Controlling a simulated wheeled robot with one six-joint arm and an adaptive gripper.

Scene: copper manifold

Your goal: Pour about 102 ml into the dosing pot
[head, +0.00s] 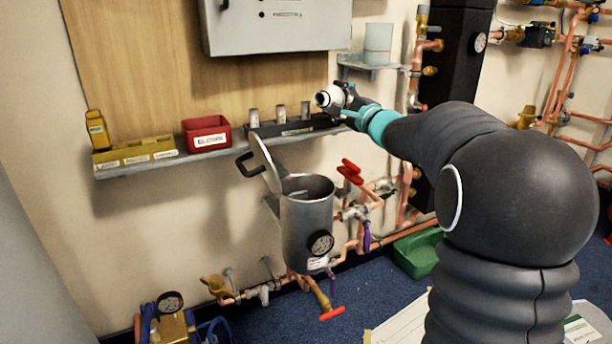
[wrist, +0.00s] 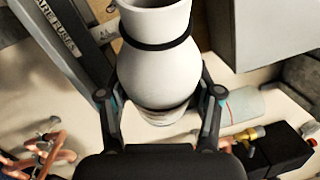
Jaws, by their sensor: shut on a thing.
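The dosing pot (head: 306,222) is a grey metal cylinder with a pressure gauge on its front. Its lid (head: 265,163) is swung up to the left and its mouth is open. My gripper (head: 347,103) is shut on a white vessel (head: 325,98), above and to the right of the pot, near the shelf. In the wrist view the vessel (wrist: 157,60) is round-bodied with black bands, between the two fingers (wrist: 160,98). In the head view its mouth faces left, towards the camera, and it looks tilted. I cannot see any liquid in it.
A wall shelf (head: 180,158) holds a red bin (head: 207,134), yellow bins (head: 133,152) and a dark rack (head: 285,128). A white beaker (head: 378,44) stands on a small shelf. Red-handled valves (head: 350,171) and copper pipes flank the pot. A grey cabinet (head: 275,30) hangs above.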

